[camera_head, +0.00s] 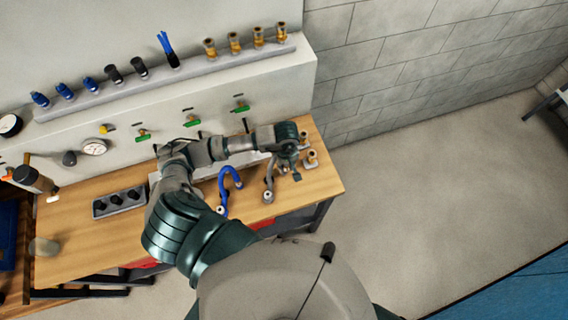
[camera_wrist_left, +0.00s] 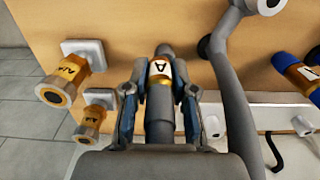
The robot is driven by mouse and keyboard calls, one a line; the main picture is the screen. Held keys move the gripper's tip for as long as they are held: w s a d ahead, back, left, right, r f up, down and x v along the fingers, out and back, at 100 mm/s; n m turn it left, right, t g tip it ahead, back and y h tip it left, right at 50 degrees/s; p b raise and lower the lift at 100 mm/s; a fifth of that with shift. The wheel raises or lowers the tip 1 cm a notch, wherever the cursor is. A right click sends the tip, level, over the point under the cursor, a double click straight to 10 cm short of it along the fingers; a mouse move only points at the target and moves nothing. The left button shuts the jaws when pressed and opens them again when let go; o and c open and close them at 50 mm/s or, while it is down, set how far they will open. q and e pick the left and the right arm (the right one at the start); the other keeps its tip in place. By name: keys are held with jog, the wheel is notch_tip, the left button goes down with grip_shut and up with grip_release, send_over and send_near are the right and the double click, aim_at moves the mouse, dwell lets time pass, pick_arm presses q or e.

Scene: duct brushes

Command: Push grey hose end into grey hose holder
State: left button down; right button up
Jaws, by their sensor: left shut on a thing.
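My left gripper (camera_head: 287,158) is over the right part of the wooden bench. In the left wrist view its two fingers (camera_wrist_left: 160,105) are shut on the grey hose end (camera_wrist_left: 160,120), a grey cylinder with a gold band and a white label "A". Its tip points away from the wrist camera, towards the bench top. The grey hose (camera_wrist_left: 236,85) runs beside the right finger; it also shows in the head view (camera_head: 269,179). Two gold fittings (camera_wrist_left: 66,80) (camera_wrist_left: 92,118) on pale square bases stand left of the gripper. I cannot tell which part is the grey hose holder. My right gripper is not in view.
A blue hose (camera_head: 228,175) lies left of the grey one. A dark block (camera_head: 120,202) with several round pieces is further left on the bench (camera_head: 85,235). Green-handled valves (camera_head: 191,120) line the wall panel. The floor (camera_head: 420,190) to the right is clear.

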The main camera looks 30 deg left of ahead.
pick_arm(q)
jog(key=shift+a, duration=0.25)
jog(key=shift+a+f+b, duration=0.15)
jog(key=shift+a+b, duration=0.15)
jog(key=shift+a, duration=0.65)
jog(key=shift+d, duration=0.6)
jog(key=shift+a, duration=0.1)
pick_arm(e)
jog(key=shift+d+f, duration=0.45)
jog(key=shift+f, duration=0.1)
